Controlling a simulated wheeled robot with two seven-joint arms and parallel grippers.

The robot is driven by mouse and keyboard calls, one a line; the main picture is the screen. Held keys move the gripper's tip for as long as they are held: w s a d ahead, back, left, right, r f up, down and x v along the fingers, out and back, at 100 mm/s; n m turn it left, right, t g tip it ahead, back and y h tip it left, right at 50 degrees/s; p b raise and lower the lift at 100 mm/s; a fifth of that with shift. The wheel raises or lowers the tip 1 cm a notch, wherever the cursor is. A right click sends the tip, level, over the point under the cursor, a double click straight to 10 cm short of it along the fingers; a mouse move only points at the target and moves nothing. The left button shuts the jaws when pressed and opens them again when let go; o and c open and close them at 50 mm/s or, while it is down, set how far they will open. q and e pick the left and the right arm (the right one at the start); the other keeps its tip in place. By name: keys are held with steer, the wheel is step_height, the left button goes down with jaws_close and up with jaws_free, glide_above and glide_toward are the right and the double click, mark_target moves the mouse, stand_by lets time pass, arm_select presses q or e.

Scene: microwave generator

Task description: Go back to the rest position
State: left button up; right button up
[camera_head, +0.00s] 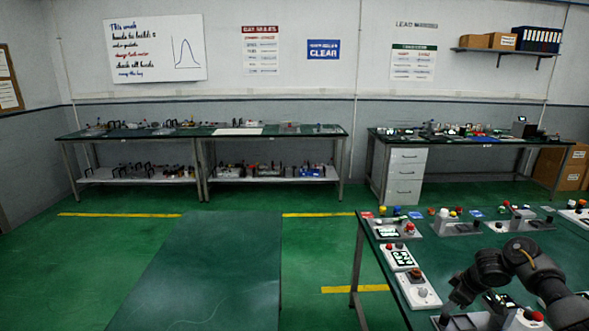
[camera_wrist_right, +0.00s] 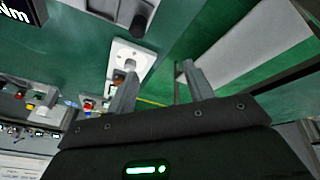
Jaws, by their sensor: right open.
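My right gripper (camera_head: 450,306) is low at the right in the head view, over the left front part of the green bench (camera_head: 375,262). In the right wrist view its two grey fingers (camera_wrist_right: 158,82) are apart, with nothing held between them. A white module with a round knob (camera_wrist_right: 128,60) shows beyond the left finger; I cannot tell the distance between them. My right arm (camera_head: 525,262) reaches in from the right edge, bent above the bench. My left gripper is not in view.
White modules (camera_head: 418,289) with knobs and displays line the bench's left edge, close to my right gripper. More boxes with coloured buttons (camera_head: 458,228) stand along its back. A bare green surface (camera_head: 205,270) lies at the centre left. Two loaded benches (camera_head: 270,136) stand by the wall.

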steer(key=s+a+f+n+t, duration=0.1)
steer(key=s+a+f, duration=0.2)
steer(key=a+f, duration=0.4)
steer(key=s+a+f+n+t, duration=0.1)
steer(key=s+a+f, duration=0.1)
steer(key=a+f, duration=0.5)
steer(key=s+a+m, duration=0.1)
steer(key=s+a, duration=0.7)
steer(key=a, duration=0.1)
steer(key=s+a+r+m+g, duration=0.1)
steer(key=s+r+m, duration=0.2)
steer(key=s, duration=1.1)
steer(key=s+a+r+m+g, duration=0.1)
steer(key=s+r+m, duration=0.25)
steer(key=s, duration=1.15)
step_height(320, 180, down, 33)
steer(key=s+g+b, duration=0.2)
steer(key=b, duration=0.4)
arm_select(q)
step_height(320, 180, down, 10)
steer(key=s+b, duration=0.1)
steer(key=b, duration=0.3)
arm_select(e)
steer(key=s+d+f+g+h, duration=0.1)
steer(key=s+d+f, duration=0.1)
steer(key=s+f, duration=1.3)
step_height(320, 180, down, 4)
steer(key=shift+s+d, duration=0.25)
steer(key=shift+d, duration=0.05)
